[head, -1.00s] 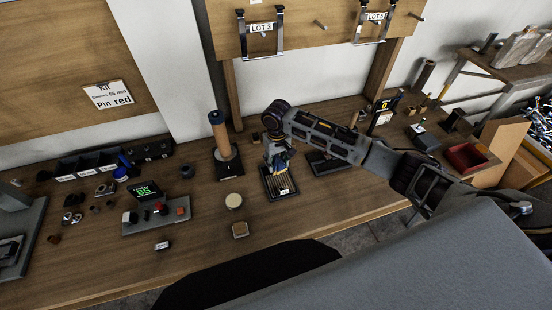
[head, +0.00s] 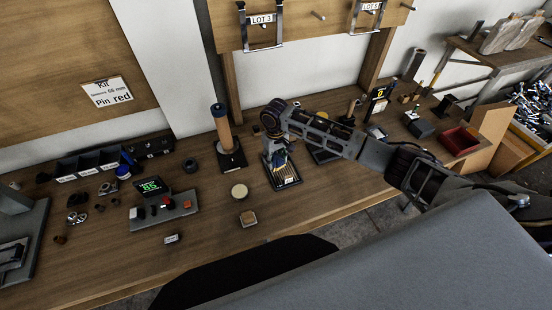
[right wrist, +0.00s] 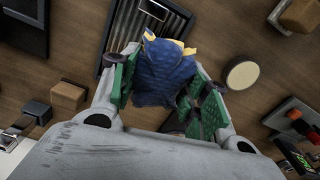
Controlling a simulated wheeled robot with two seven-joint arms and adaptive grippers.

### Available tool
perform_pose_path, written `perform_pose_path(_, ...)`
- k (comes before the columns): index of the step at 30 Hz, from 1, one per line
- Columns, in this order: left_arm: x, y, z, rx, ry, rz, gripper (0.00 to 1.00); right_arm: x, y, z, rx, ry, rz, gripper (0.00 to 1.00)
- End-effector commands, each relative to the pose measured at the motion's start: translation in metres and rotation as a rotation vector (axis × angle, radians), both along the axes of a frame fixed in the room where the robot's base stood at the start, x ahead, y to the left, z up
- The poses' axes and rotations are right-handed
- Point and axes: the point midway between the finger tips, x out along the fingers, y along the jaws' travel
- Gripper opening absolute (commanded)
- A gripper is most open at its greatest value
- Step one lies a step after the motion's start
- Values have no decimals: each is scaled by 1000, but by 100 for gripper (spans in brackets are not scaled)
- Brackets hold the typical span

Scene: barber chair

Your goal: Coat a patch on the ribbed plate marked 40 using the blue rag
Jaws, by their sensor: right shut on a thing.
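The blue rag (right wrist: 165,72), with yellowish corners, is bunched between the green-padded fingers of my right gripper (right wrist: 160,92), which is shut on it. In the head view the rag (head: 280,158) hangs below the right gripper (head: 278,150), over the far part of a dark-framed ribbed plate (head: 288,178). The ribbed plate also shows beyond the rag in the right wrist view (right wrist: 125,35). Its small label is too small to read. I cannot tell whether the rag touches the ribs. My left gripper is not in view.
A wooden post on a black base (head: 230,155) stands left of the plate. A pale round disc (head: 239,190) and a small tan block (head: 248,217) lie to the left and front. Another plate (head: 322,155) lies partly behind my forearm. A grey console (head: 164,213) sits further left.

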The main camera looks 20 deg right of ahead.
Motion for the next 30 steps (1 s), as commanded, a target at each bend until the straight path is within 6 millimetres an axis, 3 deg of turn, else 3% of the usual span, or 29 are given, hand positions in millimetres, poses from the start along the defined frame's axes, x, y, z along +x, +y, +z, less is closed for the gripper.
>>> perform_pose_path(22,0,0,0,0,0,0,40,4,3,0,0,0,67,27)
perform_pose_path(30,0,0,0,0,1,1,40,-4,7,-14,1,1,68,27)
